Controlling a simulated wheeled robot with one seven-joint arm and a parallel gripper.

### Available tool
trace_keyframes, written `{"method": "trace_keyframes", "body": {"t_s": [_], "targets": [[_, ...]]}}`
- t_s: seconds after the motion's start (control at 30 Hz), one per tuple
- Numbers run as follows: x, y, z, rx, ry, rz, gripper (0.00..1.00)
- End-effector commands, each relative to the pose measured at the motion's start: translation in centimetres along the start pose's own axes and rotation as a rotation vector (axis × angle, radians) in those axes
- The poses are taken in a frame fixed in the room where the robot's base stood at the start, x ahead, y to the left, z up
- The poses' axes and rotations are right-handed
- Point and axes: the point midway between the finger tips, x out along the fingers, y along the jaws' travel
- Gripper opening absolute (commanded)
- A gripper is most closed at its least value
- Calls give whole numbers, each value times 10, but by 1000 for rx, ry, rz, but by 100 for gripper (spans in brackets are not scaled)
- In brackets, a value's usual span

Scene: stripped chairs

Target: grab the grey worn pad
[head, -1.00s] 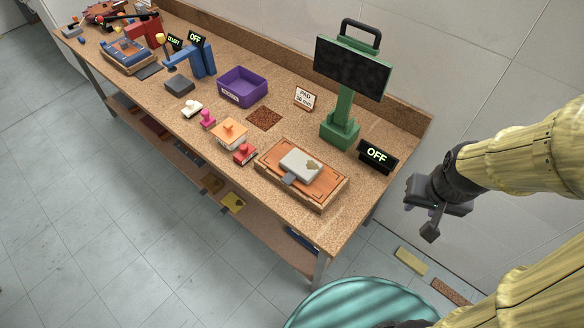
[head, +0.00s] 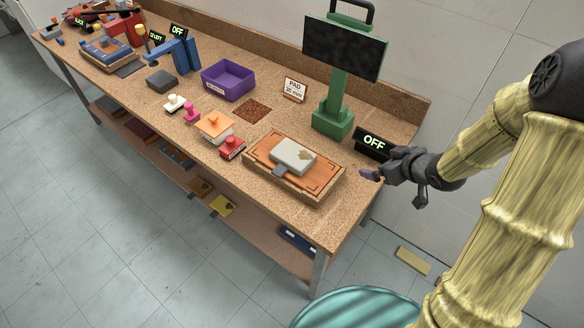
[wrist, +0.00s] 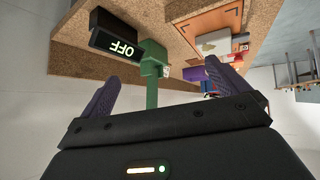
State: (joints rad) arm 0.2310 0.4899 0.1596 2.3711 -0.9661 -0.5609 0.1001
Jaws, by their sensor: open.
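The grey worn pad (head: 292,155) is a light grey block with a brownish worn patch at its right and a darker tab at its front left. It lies on an orange board (head: 322,185) near the right end of the workbench. My gripper (head: 371,174) is open and empty, to the right of the board and apart from the pad, by the bench's right end. In the wrist view, my gripper's two purple fingers (wrist: 165,88) are spread wide. The orange board (wrist: 208,22) shows beyond them, with a pale shape near it that may be the pad.
A black "OFF" sign (head: 374,143) stands close behind my gripper. A green stand with a dark screen (head: 332,120) rises behind the board. Red (head: 232,148) and orange (head: 216,125) knobbed blocks sit left of it. A purple bin (head: 228,80) is farther left.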

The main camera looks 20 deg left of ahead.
Motion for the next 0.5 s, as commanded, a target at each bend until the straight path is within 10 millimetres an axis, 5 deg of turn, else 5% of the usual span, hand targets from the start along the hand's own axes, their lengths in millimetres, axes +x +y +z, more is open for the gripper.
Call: {"method": "trace_keyframes", "body": {"t_s": [0.03,0.17,0.5], "targets": [[25,-10,12,-27,68,-69,100],[50,-39,14,-90,247,-249,100],[52,-66,11,-126,401,-408,100]]}}
